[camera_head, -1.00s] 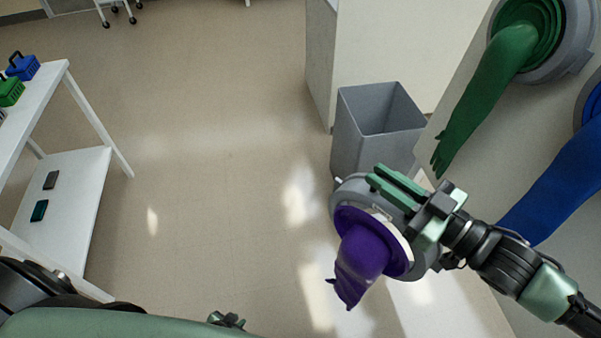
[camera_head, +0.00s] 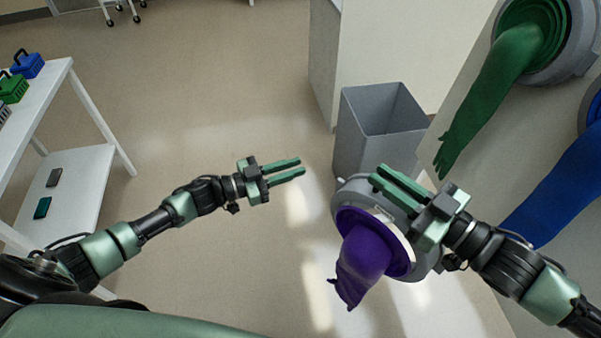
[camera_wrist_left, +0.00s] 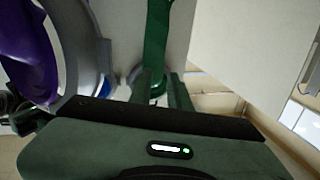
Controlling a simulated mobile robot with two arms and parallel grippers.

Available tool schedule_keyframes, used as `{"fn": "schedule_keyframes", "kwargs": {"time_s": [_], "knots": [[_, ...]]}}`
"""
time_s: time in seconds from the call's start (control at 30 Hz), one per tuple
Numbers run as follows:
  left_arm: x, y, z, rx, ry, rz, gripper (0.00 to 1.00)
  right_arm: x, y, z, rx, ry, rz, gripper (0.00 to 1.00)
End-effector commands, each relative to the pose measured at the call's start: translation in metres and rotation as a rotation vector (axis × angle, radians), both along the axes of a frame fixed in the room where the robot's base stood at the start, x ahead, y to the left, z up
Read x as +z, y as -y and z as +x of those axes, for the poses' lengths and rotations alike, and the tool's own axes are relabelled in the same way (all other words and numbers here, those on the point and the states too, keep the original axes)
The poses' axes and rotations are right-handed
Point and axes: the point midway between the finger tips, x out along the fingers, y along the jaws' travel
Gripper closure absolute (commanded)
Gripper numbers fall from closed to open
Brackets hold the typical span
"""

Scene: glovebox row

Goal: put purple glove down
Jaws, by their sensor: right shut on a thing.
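The purple glove (camera_head: 362,262) hangs from a wide grey ring (camera_head: 428,262), with its fingers pointing down and left. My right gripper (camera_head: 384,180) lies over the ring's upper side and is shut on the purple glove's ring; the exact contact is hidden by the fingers. My left gripper (camera_head: 303,168) is open and empty, left of the ring and apart from it, its fingers pointing right. In the left wrist view, the purple glove (camera_wrist_left: 28,58) and its grey ring show at the left, beside the left gripper's fingers (camera_wrist_left: 160,82).
A grey open bin (camera_head: 375,130) stands behind the ring. A green glove (camera_head: 485,95) and a blue glove (camera_head: 555,195) hang from ports on the right panel. A white shelf table (camera_head: 85,165) with small baskets stands at the left. The middle floor is clear.

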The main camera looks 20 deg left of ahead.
Motion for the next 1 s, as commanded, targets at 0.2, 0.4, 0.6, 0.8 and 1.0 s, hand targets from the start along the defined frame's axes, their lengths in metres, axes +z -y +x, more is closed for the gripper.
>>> {"fn": "schedule_keyframes", "kwargs": {"time_s": [0.2, 0.4, 0.6, 0.8, 1.0], "knots": [[0.089, 0.042, -0.053, -0.357, 0.055, -0.025, 0.82, 0.002, 0.000, 0.000, 0.002, 0.002, 0.004, 1.00], [0.119, 0.056, -0.096, -0.550, 0.032, -0.011, 0.82, 0.002, 0.000, 0.000, 0.002, 0.002, 0.004, 1.00], [0.125, 0.069, -0.106, -0.595, 0.022, -0.010, 0.82, 0.002, 0.000, 0.000, 0.002, 0.002, 0.004, 1.00], [0.126, 0.102, -0.101, -0.595, 0.024, -0.013, 0.82, 0.002, 0.000, 0.000, 0.002, 0.002, 0.004, 1.00], [0.126, 0.140, -0.095, -0.594, 0.024, -0.011, 0.82, 0.002, 0.000, 0.000, 0.002, 0.002, 0.004, 1.00]]}}
